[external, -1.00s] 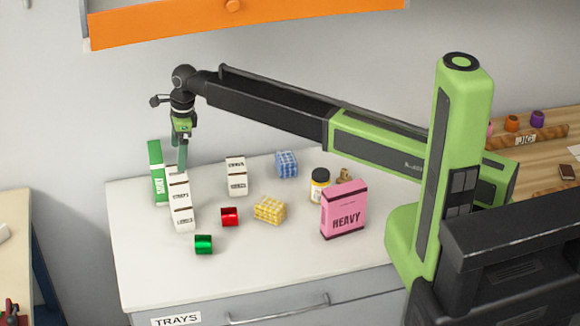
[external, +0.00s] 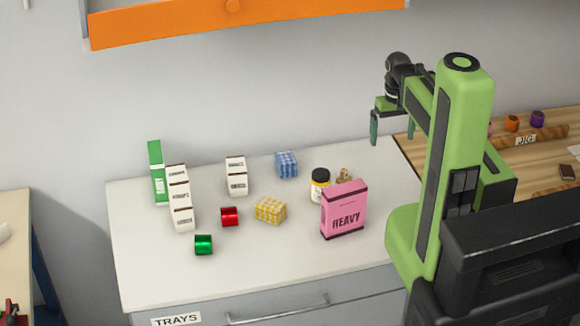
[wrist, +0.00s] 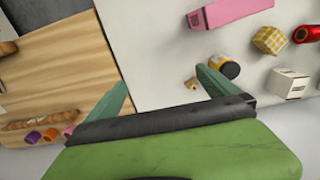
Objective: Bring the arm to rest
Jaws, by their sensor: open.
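My gripper (external: 392,126) is open and empty, with its two green fingers pointing down, held in the air close to my column. It is above the back right corner of the white counter (external: 280,270). In the wrist view the two fingers of my gripper (wrist: 165,92) stand wide apart with nothing between them. My arm is drawn in, and part of it is hidden behind the column.
On the counter stand a pink HEAVY box (external: 343,212), a yellow-capped-in-black jar (external: 319,186), a yellow checked block (external: 270,209), a blue checked block (external: 286,164), red (external: 229,216) and green (external: 204,244) cylinders, white boxes (external: 236,177) and a green box (external: 156,172). A wooden bench (external: 535,160) adjoins right.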

